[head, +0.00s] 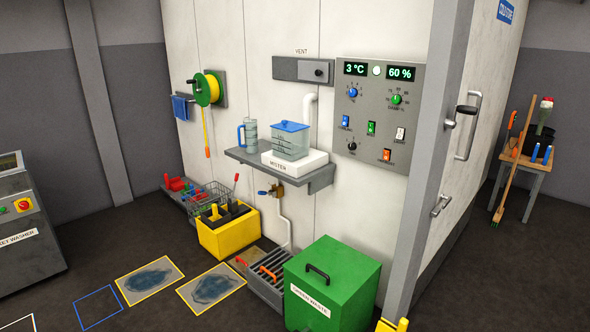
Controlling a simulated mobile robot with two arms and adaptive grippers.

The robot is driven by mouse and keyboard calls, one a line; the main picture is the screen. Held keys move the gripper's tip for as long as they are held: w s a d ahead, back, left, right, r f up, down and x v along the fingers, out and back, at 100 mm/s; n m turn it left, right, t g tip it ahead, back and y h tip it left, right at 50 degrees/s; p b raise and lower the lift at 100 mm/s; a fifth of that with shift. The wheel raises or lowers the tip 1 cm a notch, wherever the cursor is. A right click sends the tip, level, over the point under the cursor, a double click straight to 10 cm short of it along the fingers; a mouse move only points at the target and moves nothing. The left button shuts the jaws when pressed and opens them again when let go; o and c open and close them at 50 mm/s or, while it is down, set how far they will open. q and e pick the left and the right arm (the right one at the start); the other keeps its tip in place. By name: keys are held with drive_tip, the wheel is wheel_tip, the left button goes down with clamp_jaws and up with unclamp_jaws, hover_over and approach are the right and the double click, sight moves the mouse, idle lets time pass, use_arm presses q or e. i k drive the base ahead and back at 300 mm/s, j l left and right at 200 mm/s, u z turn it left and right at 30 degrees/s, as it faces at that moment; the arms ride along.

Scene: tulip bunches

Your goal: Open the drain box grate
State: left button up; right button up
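The drain box (262,287) is a low grey box on the floor against the cold-store wall. Its dark slatted grate (277,262) lies flat across the top and looks closed. The green bin hides the box's right part. Neither of my grippers is in view.
The green waste bin (345,280) with a black handle stands close at the right. A yellow caddy (228,237) stands behind left. A white pipe (287,225) comes down behind the box.

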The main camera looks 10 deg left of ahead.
sight(263, 268)
drive_tip(key=i+j+u, duration=0.35)
drive_tip(key=i, duration=0.2)
drive_tip(key=i+u, duration=0.4)
drive_tip(key=i, duration=0.15)
drive_tip(key=i+u, duration=0.35)
drive_tip(key=i, duration=0.2)
